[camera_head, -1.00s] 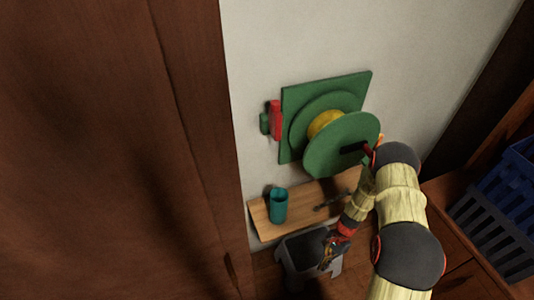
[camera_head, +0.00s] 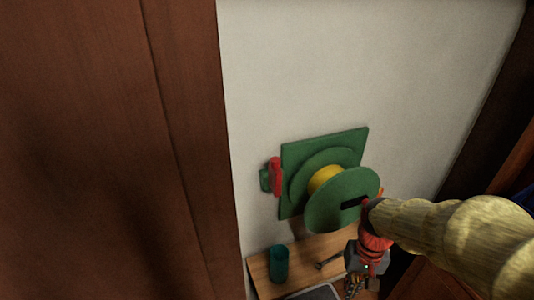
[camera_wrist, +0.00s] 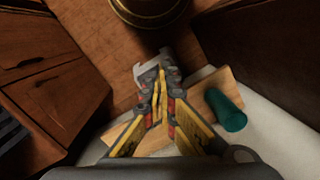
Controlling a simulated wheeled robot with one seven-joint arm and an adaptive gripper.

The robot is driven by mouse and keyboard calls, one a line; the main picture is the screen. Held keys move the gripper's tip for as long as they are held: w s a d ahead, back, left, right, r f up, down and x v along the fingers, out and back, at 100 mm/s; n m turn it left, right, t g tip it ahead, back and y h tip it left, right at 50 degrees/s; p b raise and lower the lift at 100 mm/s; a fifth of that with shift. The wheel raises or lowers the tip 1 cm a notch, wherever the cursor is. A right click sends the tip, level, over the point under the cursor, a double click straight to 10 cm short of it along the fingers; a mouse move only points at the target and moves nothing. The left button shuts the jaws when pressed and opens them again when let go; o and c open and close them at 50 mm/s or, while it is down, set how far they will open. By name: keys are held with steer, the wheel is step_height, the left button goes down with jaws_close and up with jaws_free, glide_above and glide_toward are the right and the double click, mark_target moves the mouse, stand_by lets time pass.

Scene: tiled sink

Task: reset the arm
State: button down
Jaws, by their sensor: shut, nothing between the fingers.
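My arm crosses the right side of the head view. My gripper (camera_head: 354,288) hangs at the lower edge there, in front of the right end of a wooden shelf (camera_head: 313,252). In the wrist view my gripper (camera_wrist: 160,75) has its fingers together at the tips, with nothing held between them. A grey shape shows just past the fingertips, and I cannot tell what it is.
A green wall reel (camera_head: 343,200) with a yellow core and a red part at its left is close to my arm. Wooden drawers (camera_wrist: 50,75) stand at left in the wrist view.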

steer(key=s+a+r+n+t, duration=0.1)
steer(key=s+r+t, duration=0.2)
steer(key=r, duration=0.5)
steer(key=s+a+r+t, duration=0.2)
steer(key=s+r+t, duration=0.1)
steer(key=r, duration=0.6)
steer(key=shift+r+n+t+h, duration=0.2)
steer(key=shift+n+t+h, duration=0.1)
steer(key=shift+n, duration=0.1)
steer(key=shift+s, duration=0.1)
